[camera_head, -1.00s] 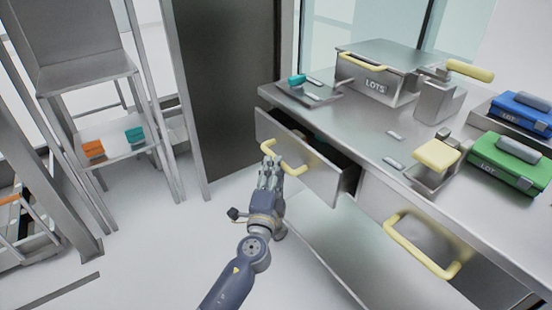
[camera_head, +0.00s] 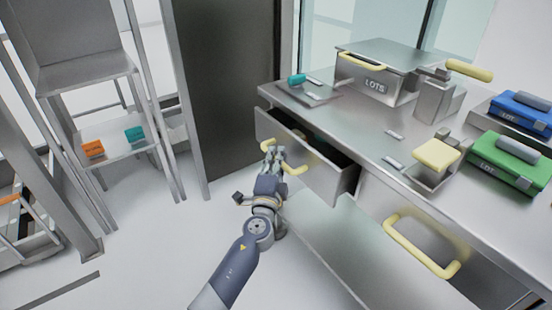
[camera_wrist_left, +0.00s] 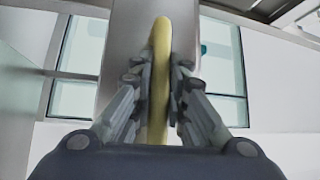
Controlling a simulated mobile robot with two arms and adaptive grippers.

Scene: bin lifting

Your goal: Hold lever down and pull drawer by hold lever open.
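The left drawer (camera_head: 333,182) under the metal counter is pulled part way out, its dark inside showing. Its yellow handle (camera_head: 299,168) is on the front, and also runs upright through the middle of the left wrist view (camera_wrist_left: 160,45). My left gripper (camera_head: 273,156) is at this handle; its fingers (camera_wrist_left: 165,75) close in on both sides of the bar. A lever with a yellow pad (camera_head: 437,154) stands on the counter above the right drawer, and another lever with a yellow grip (camera_head: 468,70) stands behind it. No gripper is at either lever. My right gripper is not in view.
A right drawer with a yellow handle (camera_head: 420,250) is beside the left one. A LOTS bin (camera_head: 375,83), a blue bin (camera_head: 520,115) and a green bin (camera_head: 505,165) stand on the counter. A shelf rack (camera_head: 110,140) is at left. The floor between is clear.

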